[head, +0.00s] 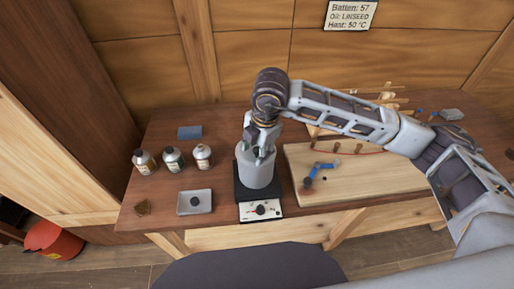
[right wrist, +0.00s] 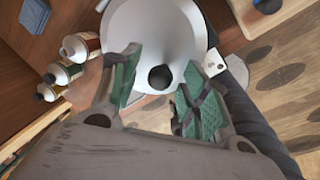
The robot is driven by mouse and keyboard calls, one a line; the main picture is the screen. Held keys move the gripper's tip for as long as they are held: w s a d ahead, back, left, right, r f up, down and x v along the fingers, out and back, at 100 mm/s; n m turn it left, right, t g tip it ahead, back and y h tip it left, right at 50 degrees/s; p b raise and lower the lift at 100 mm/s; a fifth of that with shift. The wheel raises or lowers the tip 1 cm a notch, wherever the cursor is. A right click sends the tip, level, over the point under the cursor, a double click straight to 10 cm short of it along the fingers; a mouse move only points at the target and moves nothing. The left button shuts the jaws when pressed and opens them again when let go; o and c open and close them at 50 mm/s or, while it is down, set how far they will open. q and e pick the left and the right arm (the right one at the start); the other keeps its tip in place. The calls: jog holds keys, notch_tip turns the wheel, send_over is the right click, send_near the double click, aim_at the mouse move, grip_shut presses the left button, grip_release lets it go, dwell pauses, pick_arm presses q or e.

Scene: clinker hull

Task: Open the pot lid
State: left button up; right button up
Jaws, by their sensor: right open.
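The pale grey pot (head: 256,173) stands upright on a black hot plate (head: 240,191) near the table's front middle. Its round pale lid (right wrist: 143,30) with a dark round knob (right wrist: 161,77) fills the upper middle of the right wrist view. In the head view the lid's top is largely hidden by my gripper. My right gripper (head: 260,150) points down right over the pot. In the right wrist view its green-padded fingers (right wrist: 162,62) are apart, one on each side of the knob, with gaps between them and it. My left gripper is not in view.
Three bottles (head: 173,160) stand left of the pot, with a blue block (head: 189,132) behind them. A shallow grey dish (head: 183,209) holding a small dark object lies front left. A pale wooden board (head: 375,179) with blue tools lies right, under my right arm.

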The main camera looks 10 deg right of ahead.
grip_shut()
dwell(0.3)
jog(key=shift+r, duration=0.15)
jog(key=shift+w+r+g+p, duration=0.35)
jog(key=shift+r+g+p, duration=0.2)
jog(key=shift+g, duration=0.15)
jog(key=shift+w+r+g+p, duration=0.35)
jog(key=shift+r+g+p, duration=0.15)
jog(key=shift+g, duration=0.1)
jog(key=shift+w+r+g+p, duration=0.35)
jog(key=shift+r+g, duration=0.15)
jog(key=shift+g, duration=0.1)
jog(key=shift+w+r+g+p, duration=0.7)
jog(key=shift+g+p, duration=0.15)
jog(key=shift+g, duration=0.15)
jog(key=shift+w+r+g+p, duration=0.2)
jog(key=shift+w+g+p, duration=0.2)
jog(key=shift+g, duration=0.1)
jog(key=shift+w, duration=0.1)
